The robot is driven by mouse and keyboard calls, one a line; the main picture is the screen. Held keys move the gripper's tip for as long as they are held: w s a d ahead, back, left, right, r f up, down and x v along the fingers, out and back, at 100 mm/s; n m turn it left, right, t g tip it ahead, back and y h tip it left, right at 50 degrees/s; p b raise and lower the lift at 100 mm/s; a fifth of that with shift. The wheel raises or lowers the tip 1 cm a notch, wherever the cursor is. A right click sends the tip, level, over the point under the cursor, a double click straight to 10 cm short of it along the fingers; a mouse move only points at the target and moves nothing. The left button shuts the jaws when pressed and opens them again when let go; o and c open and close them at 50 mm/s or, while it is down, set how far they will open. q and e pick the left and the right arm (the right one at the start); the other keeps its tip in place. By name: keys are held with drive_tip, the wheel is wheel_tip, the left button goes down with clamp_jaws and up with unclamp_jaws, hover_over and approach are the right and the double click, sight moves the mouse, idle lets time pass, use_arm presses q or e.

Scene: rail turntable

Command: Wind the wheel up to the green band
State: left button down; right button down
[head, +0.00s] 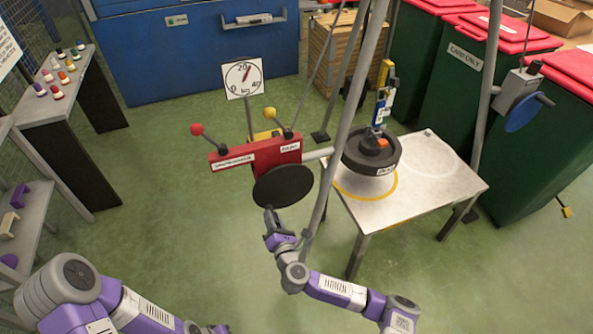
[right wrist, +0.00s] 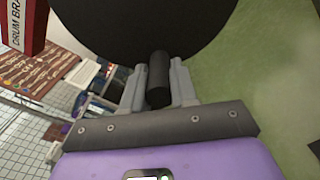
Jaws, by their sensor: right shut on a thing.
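A black disc wheel (head: 283,186) is mounted on the front of a red box (head: 255,157) with two levers, one red-knobbed (head: 196,129) and one yellow-knobbed (head: 270,113). My right gripper (head: 270,212) is at the wheel's lower rim. In the right wrist view its fingers (right wrist: 158,88) are shut on the wheel's black handle (right wrist: 158,70). I cannot make out a green band. My left gripper is out of view.
The metal table (head: 430,195) has a yellow ring and a pale ring on top. Slanting grey poles (head: 345,115) stand in front of it. A grey box with a blue disc (head: 522,112) is on the right pole. Green floor lies open at left.

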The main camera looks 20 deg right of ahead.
drive_tip(key=shift+a+r+m, duration=0.55)
drive_tip(key=shift+r+m, duration=0.15)
drive_tip(key=shift+m, duration=0.15)
drive_tip(key=shift+a+r+m, duration=0.5)
drive_tip(key=shift+r+m, duration=0.2)
drive_tip(key=shift+m, duration=0.15)
drive_tip(key=c, duration=0.7)
unclamp_jaws()
drive_tip(key=shift+d+f, duration=0.1)
drive_tip(key=shift+f, duration=0.05)
drive_tip(key=shift+s, duration=0.1)
drive_tip(key=shift+s+f, duration=0.1)
drive_tip(key=shift+s, duration=3.8)
